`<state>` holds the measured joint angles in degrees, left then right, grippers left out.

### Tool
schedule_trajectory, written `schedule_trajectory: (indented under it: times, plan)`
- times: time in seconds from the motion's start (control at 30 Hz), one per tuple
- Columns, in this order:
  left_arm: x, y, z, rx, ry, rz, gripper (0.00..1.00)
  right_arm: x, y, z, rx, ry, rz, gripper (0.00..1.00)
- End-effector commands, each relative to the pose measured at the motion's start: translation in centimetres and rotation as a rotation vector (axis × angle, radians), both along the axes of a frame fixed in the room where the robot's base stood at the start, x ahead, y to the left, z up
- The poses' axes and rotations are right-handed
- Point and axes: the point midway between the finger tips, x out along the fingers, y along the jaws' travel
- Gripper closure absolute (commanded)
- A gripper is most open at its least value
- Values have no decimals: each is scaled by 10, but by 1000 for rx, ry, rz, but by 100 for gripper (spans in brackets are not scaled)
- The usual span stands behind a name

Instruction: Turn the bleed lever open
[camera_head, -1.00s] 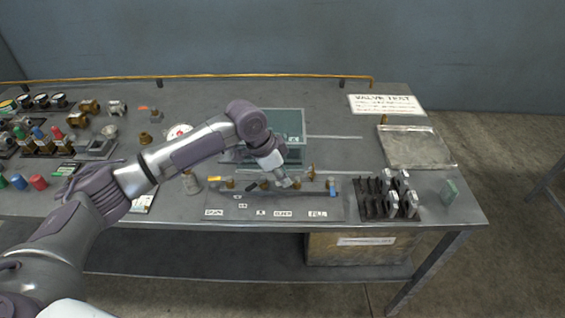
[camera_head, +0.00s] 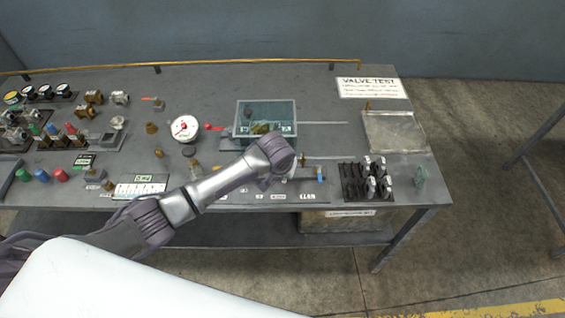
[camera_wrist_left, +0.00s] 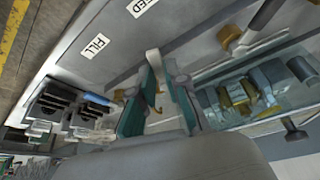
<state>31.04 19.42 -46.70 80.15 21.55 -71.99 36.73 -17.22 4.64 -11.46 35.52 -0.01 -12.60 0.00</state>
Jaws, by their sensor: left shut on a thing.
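The valve board (camera_head: 235,197) lies at the table's front, with small white labels along its near edge. My left gripper (camera_wrist_left: 158,103) points down at the board; its teal fingers stand either side of a small pale lever with brass parts (camera_wrist_left: 153,62), which I take as the bleed lever. A label ending in "ED" (camera_wrist_left: 141,5) and a "FILL" label (camera_wrist_left: 95,47) are near it. The fingers are shut on the lever; its lower part is partly hidden. In the head view my wrist covers the lever. A blue-ended fitting (camera_head: 320,173) sits to its right. My right gripper is not seen.
A clear teal box (camera_head: 283,109) with brass parts stands just behind the board. A black rack with clear pieces (camera_head: 352,181) stands close on the right. A gauge (camera_head: 184,127) and other fittings fill the left. A metal tray (camera_head: 395,132) is at back right.

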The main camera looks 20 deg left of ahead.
Motion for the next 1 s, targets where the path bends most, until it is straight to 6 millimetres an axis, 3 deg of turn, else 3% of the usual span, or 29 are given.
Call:
schedule_trajectory:
  times: [0.1, 0.5, 1.0]
  plan:
    - [-1, -6, 3, -4, 3, 96, 100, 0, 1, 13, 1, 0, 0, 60]
    - [1, -13, 1, -1, 1, 312, 100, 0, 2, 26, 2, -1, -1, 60]
    - [2, -14, 0, -1, 0, 360, 100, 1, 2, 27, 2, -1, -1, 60]
